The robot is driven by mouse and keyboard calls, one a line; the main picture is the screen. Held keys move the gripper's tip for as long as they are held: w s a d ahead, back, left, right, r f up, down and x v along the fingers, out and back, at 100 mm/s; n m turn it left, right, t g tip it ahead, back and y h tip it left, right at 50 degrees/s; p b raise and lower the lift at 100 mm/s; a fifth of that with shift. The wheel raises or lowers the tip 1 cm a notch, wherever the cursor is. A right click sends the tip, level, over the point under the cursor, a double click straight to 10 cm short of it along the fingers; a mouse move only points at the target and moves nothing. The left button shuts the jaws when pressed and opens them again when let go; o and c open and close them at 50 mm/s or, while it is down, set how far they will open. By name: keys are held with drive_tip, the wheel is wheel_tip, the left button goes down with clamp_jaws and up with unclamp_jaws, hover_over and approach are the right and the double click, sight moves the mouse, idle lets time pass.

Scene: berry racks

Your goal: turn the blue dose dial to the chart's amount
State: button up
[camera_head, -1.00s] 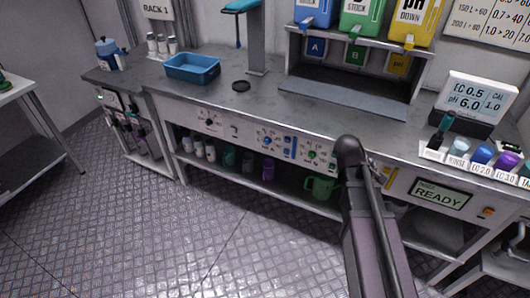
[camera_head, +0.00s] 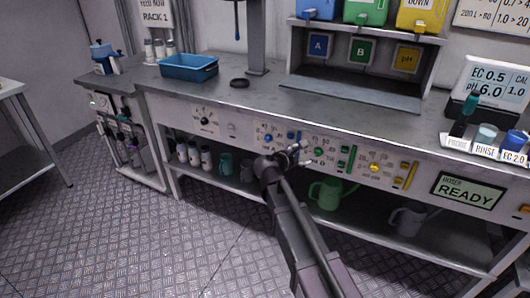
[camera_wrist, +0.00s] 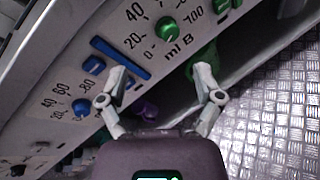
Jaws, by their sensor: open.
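The blue dose dial (camera_head: 267,138) sits on the bench's front panel, just above and left of my gripper in the head view. In the wrist view the blue dial (camera_wrist: 82,107) is at the left, beside printed numbers 40, 60 and 80. Its exact setting is too small to read. My gripper (camera_wrist: 160,78) is open with nothing between its fingers; the dial lies outside them, left of the left finger. In the head view my gripper (camera_head: 292,155) is in front of the panel. The wall chart (camera_head: 490,14) is partly cut off at the top right.
A blue slider (camera_wrist: 120,57) is beside the dial, and a green dial (camera_wrist: 166,28) marked ml B lies further along. A yellow dial (camera_head: 374,168) and a READY screen (camera_head: 467,191) are to the right. A shelf with jugs (camera_head: 325,194) runs below the panel.

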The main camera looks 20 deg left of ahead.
sight(266, 140)
drive_tip(key=s+a+f+n+t+y+b, duration=0.1)
drive_tip(key=a+n+b, duration=0.3)
drive_tip(key=a, duration=0.5)
drive_tip(key=s+a+f+n+t+y+b, duration=0.2)
drive_tip(key=a+f+n+t+y+b, duration=0.1)
drive_tip(key=a, duration=0.5)
drive_tip(key=shift+s+a+f+n+b, duration=0.15)
drive_tip(key=shift+a+f+n+b, duration=0.3)
drive_tip(key=shift+n+b, duration=0.6)
drive_tip(key=shift+d, duration=0.1)
drive_tip(key=w, duration=0.9)
drive_tip(key=w+d, duration=0.1)
drive_tip(key=w, duration=0.3)
drive_tip(key=shift+w, duration=0.4)
clamp_jaws()
drive_tip(key=shift+w+a, duration=0.1)
drive_tip(key=shift+a, duration=0.15)
drive_tip(key=shift+d, duration=0.25)
